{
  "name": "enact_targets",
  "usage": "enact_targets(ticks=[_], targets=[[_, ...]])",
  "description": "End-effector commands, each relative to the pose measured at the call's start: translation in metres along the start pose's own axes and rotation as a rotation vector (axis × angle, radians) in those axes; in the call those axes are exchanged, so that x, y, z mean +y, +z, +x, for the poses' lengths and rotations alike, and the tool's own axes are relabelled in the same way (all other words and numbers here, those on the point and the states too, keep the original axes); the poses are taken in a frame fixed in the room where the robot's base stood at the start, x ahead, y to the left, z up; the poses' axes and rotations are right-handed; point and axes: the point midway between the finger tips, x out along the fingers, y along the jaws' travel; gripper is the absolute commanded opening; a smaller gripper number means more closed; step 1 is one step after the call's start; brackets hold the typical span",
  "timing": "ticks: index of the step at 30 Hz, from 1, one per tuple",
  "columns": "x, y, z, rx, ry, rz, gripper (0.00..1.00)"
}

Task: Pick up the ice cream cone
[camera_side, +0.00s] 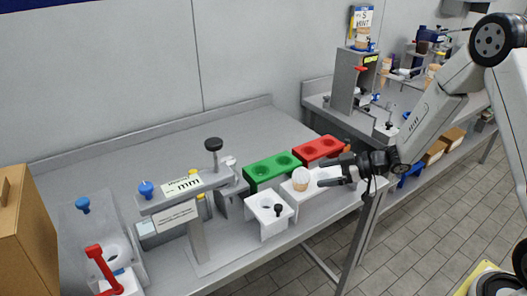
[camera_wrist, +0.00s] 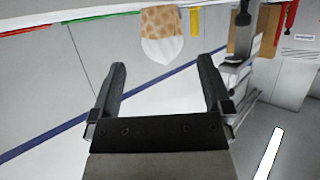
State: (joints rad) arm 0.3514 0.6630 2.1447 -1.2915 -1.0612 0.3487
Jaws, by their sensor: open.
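The ice cream cone (camera_side: 301,179) stands in a white holder (camera_side: 318,178) near the front edge of the metal counter. Its rounded top looks pale and cream-coloured. My gripper (camera_side: 324,172) is just right of the cone, with its fingers pointing left toward it. The wrist view shows the cone (camera_wrist: 162,22) with a tan waffle pattern and a white part, beyond the fingertips and roughly centred between them. My gripper (camera_wrist: 162,66) is open there, with nothing between its fingers. The holder hides the cone's lower part in the side view.
A green block (camera_side: 273,170) and a red block (camera_side: 318,150), both with round holes, stand behind the cone. A white box (camera_side: 268,214) with a black knob is to its left. A dispenser stand (camera_side: 196,215) is farther left. The counter behind the blocks is clear.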

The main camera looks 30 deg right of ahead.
Motion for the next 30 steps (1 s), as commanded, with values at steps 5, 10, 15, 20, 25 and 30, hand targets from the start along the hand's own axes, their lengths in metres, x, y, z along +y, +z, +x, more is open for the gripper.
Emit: enact_targets(ticks=[5,10,15,20,25,30], targets=[[-0.001,0.0,0.015,-0.001,-0.002,-0.001,1.0],[0.0,0.0,0.019,0.0,0.001,-0.001,1.0],[-0.001,0.0,0.023,0.0,0.0,-0.001,1.0],[-0.002,0.001,0.037,-0.001,-0.002,-0.001,1.0],[-0.003,0.001,0.057,-0.002,-0.001,-0.002,1.0],[-0.002,0.001,0.069,-0.001,0.001,-0.001,1.0]])
